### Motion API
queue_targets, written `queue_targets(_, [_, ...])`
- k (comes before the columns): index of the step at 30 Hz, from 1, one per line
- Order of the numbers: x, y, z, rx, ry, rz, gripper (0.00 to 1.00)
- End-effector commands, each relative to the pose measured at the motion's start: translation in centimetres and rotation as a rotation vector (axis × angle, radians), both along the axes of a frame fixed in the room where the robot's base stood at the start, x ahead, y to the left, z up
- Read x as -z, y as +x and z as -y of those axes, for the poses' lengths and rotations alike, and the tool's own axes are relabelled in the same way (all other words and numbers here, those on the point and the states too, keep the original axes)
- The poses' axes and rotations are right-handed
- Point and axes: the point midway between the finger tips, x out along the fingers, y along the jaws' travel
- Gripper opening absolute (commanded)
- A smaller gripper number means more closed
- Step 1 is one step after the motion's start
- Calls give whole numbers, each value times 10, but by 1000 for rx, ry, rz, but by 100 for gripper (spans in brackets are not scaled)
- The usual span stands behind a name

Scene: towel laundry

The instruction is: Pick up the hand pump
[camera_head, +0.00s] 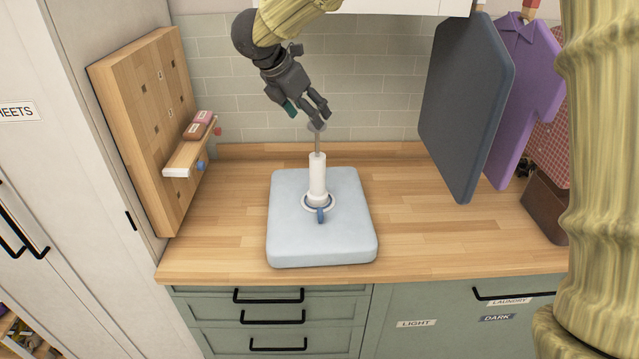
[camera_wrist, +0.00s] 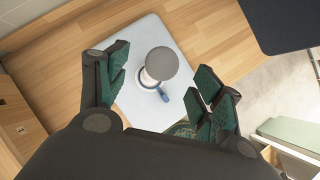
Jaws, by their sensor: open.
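The hand pump (camera_head: 317,178) stands upright on a pale blue cushion-like block (camera_head: 290,240) on the wooden counter. It has a white cylinder, a thin grey rod with a round knob on top, and a blue piece at its base. My gripper (camera_head: 318,113) is above the pump, its fingertips close to the knob; I cannot tell whether they touch it. In the wrist view the open gripper (camera_wrist: 163,88) has its green finger pads on either side of the pump's round grey knob (camera_wrist: 161,63), with space visible beside it.
A wooden pegboard (camera_head: 135,120) with a small shelf (camera_head: 188,158) holding little blocks stands at the left. A dark board-shaped garment (camera_head: 465,100) and a purple shirt (camera_head: 525,85) hang at the right. The wooden counter (camera_head: 420,225) is clear right of the block. Drawers (camera_head: 270,325) are below.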

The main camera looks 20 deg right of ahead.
Motion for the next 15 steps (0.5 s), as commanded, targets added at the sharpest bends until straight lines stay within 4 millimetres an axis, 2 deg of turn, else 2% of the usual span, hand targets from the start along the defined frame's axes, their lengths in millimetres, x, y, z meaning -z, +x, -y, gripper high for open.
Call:
queue_targets(8, [16,3,10,-1,0,-3,67])
queue_targets(15, [40,8,24,0,1,-3,67])
